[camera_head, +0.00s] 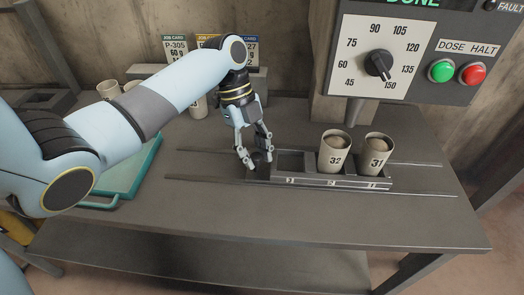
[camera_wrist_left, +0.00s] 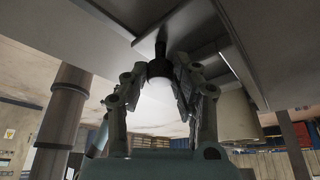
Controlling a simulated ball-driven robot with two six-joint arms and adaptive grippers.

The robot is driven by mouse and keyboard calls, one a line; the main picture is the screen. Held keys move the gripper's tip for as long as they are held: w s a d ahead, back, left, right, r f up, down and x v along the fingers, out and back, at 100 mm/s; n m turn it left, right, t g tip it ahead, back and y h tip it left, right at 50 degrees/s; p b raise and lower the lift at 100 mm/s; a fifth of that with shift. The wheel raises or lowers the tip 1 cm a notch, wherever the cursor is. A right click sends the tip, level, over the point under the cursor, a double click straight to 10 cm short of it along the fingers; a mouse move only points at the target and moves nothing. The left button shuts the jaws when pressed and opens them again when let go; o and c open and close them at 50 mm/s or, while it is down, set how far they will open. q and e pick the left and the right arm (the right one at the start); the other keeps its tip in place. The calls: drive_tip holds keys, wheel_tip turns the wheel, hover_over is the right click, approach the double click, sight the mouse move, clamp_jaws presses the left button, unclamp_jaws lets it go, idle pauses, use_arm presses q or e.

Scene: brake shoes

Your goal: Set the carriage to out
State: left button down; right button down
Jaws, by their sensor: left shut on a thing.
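The carriage (camera_head: 330,183) is a dark grey tray on two rails on the table. Its slots are marked 3, 2 and 1 from left to right. Slot 3 looks empty; cup 32 (camera_head: 334,158) stands in slot 2 and cup 31 (camera_head: 375,157) in slot 1. My left gripper (camera_head: 257,163) is at the carriage's left end, shut on its dark handle. In the left wrist view my left gripper's fingers (camera_wrist_left: 160,85) close around this dark handle (camera_wrist_left: 160,66). The right gripper is not in view.
A control box (camera_head: 412,90) with dial (camera_head: 379,65), green button (camera_head: 441,70) and red button (camera_head: 473,73) hangs above the right cup; its display reads DONE. A teal tray (camera_head: 125,178) lies at left. Job cards (camera_head: 176,47) and cups stand behind. The front table strip is clear.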

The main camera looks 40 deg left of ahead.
use_arm(q)
drive_tip(key=s+a+p, duration=0.1)
drive_tip(key=s+a, duration=0.2)
drive_tip(key=a, duration=0.2)
drive_tip(key=s+a, duration=0.4)
drive_tip(key=a, duration=0.2)
drive_tip(key=s+a+p, duration=0.1)
drive_tip(key=s+a, duration=0.2)
drive_tip(key=a, duration=0.3)
drive_tip(key=shift+s+a+p, duration=0.2)
drive_tip(key=shift+s+p, duration=0.1)
drive_tip(key=shift+p, duration=0.05)
drive_tip(key=shift+s+a, duration=0.35)
drive_tip(key=shift+a, duration=0.3)
drive_tip(key=c, duration=1.4)
unclamp_jaws()
drive_tip(key=shift+c, duration=0.2)
drive_tip(key=o, duration=0.4)
drive_tip(key=shift+s+a, duration=0.1)
drive_tip(key=shift+a, duration=0.05)
drive_tip(key=shift+r, duration=0.1)
drive_tip(key=v, duration=1.1)
drive_tip(key=shift+a+r, duration=0.15)
drive_tip(key=shift+r, duration=0.2)
